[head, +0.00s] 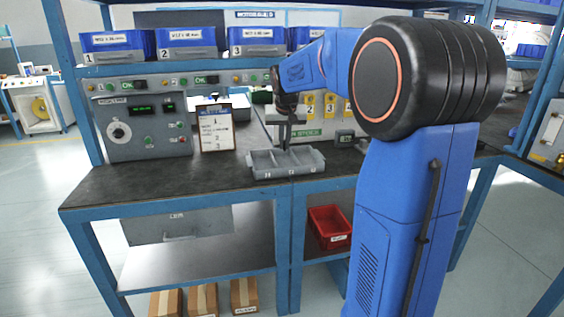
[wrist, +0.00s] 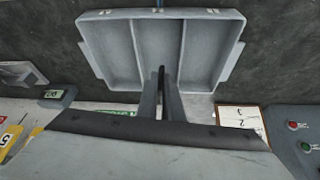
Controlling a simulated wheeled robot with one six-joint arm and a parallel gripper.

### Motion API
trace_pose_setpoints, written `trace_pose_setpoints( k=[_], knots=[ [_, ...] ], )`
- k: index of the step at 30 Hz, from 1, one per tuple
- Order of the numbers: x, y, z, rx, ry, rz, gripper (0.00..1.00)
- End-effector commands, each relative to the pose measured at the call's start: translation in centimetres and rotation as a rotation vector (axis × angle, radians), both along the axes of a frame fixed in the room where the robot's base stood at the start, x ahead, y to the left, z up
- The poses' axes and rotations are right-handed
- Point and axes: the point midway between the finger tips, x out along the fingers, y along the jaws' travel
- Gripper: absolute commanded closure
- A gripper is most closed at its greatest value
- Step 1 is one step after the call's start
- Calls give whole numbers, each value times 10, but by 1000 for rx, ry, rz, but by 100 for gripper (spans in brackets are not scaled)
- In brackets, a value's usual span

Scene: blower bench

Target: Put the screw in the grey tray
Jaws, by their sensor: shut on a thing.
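The grey tray (head: 287,170) sits on the dark bench top in the head view, with three compartments side by side. It also shows in the wrist view (wrist: 111,55), where no loose thing shows inside it. My gripper (head: 287,146) points down over the back part of the tray. In the wrist view my gripper's fingertips (wrist: 161,72) are close together and appear over the middle compartment, near its back wall. The gripper is shut on the screw, which is small and mostly hidden between the fingers. I cannot tell how high the fingertips are above the tray.
A clipboard (head: 216,129) stands left of the tray, beside a grey control box (head: 146,128). A panel with yellow tags (head: 309,106) stands behind the tray. Blue bins (head: 187,44) line the shelf above. A red bin (head: 329,228) is below. The bench's left front is clear.

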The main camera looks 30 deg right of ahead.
Motion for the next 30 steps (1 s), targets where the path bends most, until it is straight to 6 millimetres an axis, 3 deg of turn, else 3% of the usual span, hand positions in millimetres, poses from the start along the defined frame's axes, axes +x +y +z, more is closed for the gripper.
trace_pose_setpoints(
  k=[3, 11, 18, 30],
  knots=[
    [0, 0, -17, 1, 2, 0, 100],
    [0, 0, -35, 0, 1, 0, 100],
    [0, 0, -62, 0, 1, 0, 100],
    [0, 0, -67, 0, -1, 0, 100]
  ],
)
